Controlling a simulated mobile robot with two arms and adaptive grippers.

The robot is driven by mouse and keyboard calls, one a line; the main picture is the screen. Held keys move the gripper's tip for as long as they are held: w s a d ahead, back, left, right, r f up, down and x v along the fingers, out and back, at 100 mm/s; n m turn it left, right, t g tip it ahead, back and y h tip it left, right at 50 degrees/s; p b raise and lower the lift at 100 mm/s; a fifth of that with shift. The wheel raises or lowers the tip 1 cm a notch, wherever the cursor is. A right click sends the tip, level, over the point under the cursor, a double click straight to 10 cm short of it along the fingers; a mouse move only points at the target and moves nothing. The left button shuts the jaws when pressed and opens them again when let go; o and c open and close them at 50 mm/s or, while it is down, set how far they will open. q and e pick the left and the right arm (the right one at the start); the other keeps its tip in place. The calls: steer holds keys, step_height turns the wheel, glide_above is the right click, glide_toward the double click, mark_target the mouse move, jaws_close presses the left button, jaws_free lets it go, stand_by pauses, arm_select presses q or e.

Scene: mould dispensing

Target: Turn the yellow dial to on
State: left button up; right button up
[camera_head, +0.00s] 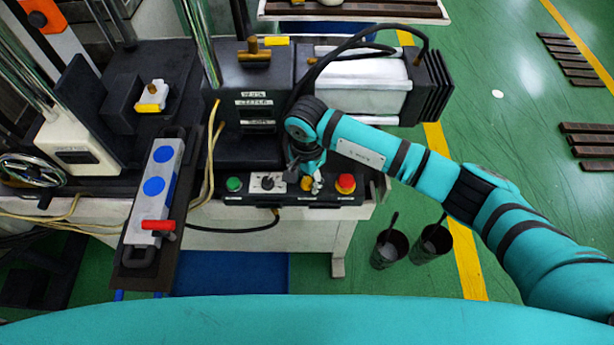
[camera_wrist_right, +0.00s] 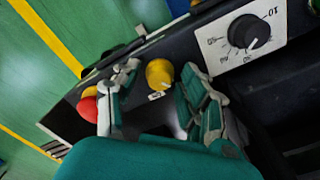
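The yellow dial (camera_head: 306,184) sits on the black control panel (camera_head: 290,199), between the white-plated black knob and the red button. In the right wrist view the yellow dial (camera_wrist_right: 159,73) shows from above, with a small light label beside it. My right gripper (camera_head: 312,180) is over the dial and partly hides it in the head view. In the right wrist view my right gripper (camera_wrist_right: 161,76) is open, with one finger on each side of the dial and visible gaps between. My left gripper is not in view.
A red button (camera_head: 346,183) is close to the right finger; a green button (camera_head: 234,184) and black knob (camera_head: 268,182) are to the left. A black machine block (camera_head: 254,85) stands behind the panel. Two dark buckets (camera_head: 389,249) stand on the floor.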

jaws_close()
steer(key=m+b, duration=0.3)
steer(key=shift+f, duration=0.2)
steer(key=m+b, duration=0.3)
steer(key=m, duration=0.1)
steer(key=shift+b, duration=0.3)
steer(key=m+b, duration=0.2)
steer(key=m, duration=0.1)
steer(key=shift+b, duration=0.4)
steer(key=shift+r+m+b, duration=0.2)
steer(key=shift+m+b, duration=0.9)
steer(key=shift+m, duration=0.8)
